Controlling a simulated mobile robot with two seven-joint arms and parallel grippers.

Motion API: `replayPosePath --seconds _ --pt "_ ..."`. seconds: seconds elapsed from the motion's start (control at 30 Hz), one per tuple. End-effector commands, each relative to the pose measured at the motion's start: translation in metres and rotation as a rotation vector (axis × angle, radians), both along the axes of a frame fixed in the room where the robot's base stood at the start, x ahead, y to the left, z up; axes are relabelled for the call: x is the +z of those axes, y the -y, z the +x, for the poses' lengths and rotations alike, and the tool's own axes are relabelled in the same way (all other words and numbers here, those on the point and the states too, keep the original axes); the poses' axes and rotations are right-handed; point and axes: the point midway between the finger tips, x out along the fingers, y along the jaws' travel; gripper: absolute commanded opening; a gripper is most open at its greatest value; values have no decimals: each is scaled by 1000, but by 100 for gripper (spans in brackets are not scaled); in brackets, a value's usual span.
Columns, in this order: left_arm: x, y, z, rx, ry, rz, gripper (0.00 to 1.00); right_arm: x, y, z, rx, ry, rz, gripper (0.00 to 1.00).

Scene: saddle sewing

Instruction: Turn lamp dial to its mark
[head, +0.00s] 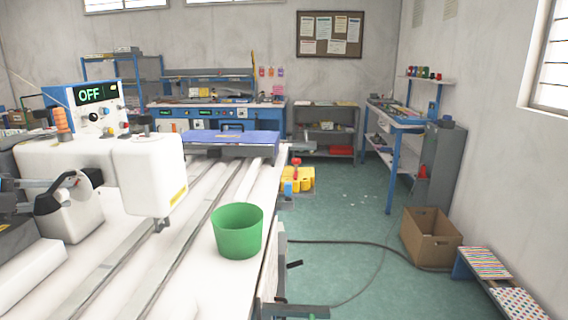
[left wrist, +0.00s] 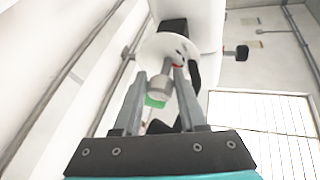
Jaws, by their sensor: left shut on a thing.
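In the left wrist view, the lamp dial (left wrist: 159,88) is a short grey knob in front of a white round plate (left wrist: 160,48). A small red mark (left wrist: 178,66) shows on the plate near the knob. My left gripper (left wrist: 160,92) has its two grey fingers on either side of the knob, shut on it. In the head view, my left gripper (head: 48,184) reaches in from the left beside the white sewing machine (head: 150,170). The dial is largely hidden there. The control box (head: 88,97) reads OFF. My right gripper is not in view.
A green bucket (head: 237,232) stands on the white table near its right edge. Yellow bins (head: 300,180) sit at the table's side. A cardboard box (head: 430,238) is on the floor at the right, and a cable crosses the floor. Open floor lies right of the table.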

Motion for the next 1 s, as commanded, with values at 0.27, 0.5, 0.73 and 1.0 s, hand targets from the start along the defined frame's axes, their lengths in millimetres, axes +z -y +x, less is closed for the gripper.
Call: replayPosePath --seconds 0.27,0.5,0.73,1.0 --pt "-1 0 0 1 -13 -63 0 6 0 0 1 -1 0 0" --pt "-5 -1 0 1 -24 -210 0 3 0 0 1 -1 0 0" --pt "-5 0 0 0 -27 -233 0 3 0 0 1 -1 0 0" --pt "-6 0 0 1 -27 -251 0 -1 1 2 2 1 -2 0"
